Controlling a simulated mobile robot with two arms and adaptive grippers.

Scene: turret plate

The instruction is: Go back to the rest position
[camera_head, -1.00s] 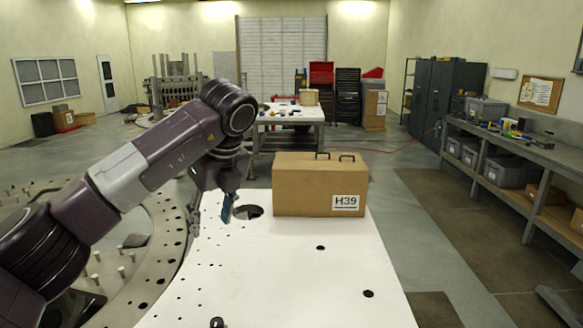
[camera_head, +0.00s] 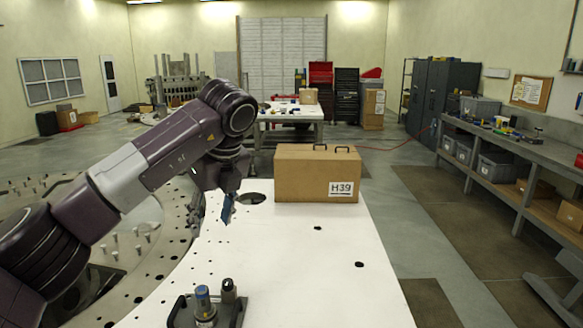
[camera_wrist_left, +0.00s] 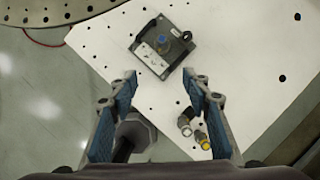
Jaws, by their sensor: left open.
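A dark base with a blue-topped post (camera_wrist_left: 163,44) lies on the plate beyond the fingertips. In the head view a black-handled base with a blue-topped cylinder (camera_head: 203,303) and a dark knob (camera_head: 229,290) shows at the bottom, partly cut off. My right gripper is out of view.
A brown H39 box (camera_head: 300,178) stands at the plate's far end. A round metal ring with holes and pegs (camera_head: 150,275) lies left, partly behind my arm. A workbench (camera_head: 530,148) runs along the right. The floor between bench and plate is clear.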

